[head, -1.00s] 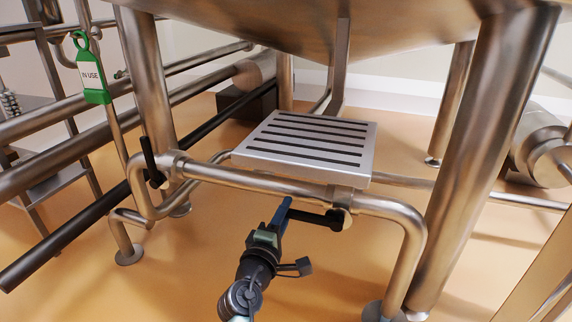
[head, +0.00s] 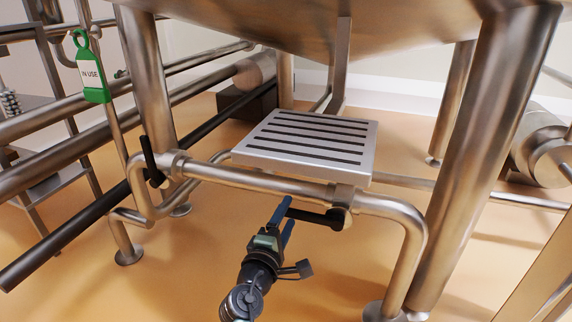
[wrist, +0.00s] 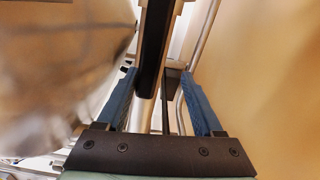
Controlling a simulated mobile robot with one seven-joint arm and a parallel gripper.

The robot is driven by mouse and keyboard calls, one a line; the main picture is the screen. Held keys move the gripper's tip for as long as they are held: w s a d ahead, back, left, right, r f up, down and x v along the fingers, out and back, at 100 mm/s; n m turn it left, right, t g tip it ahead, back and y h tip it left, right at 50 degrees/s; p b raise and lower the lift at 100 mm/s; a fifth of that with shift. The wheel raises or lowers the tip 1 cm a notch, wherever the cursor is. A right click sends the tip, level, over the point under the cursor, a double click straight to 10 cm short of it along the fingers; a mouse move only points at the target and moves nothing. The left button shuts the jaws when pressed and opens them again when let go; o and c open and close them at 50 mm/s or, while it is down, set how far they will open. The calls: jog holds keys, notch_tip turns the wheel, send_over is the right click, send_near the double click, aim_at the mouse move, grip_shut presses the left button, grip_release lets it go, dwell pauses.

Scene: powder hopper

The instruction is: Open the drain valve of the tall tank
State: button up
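A steel tank underside (head: 270,25) fills the top of the head view; whether it is the tall tank I cannot tell. A pipe (head: 255,183) in front of its legs carries two valves with black handles. The right handle (head: 318,216) lies along the pipe, pointing left from its valve. The left handle (head: 149,155) stands steeply, across the pipe. My gripper (head: 283,220) is open, its blue fingers apart near the free end of the right handle. In the wrist view, a black bar (wrist: 155,45), apparently this handle, lies ahead between the fingers (wrist: 165,95); contact is not visible.
A slotted steel step (head: 305,140) sits just behind the pipe. A green "IN USE" tag (head: 92,68) hangs at the upper left. A thick tank leg (head: 485,150) stands at right.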

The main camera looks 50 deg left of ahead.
jog(key=shift+s+a+f, duration=0.15)
dwell(0.4)
jog(key=shift+s+d, duration=0.2)
jog(key=shift+s, duration=0.05)
jog(key=p+v, duration=0.4)
jog(key=v, duration=0.8)
jog(key=shift+d, duration=0.2)
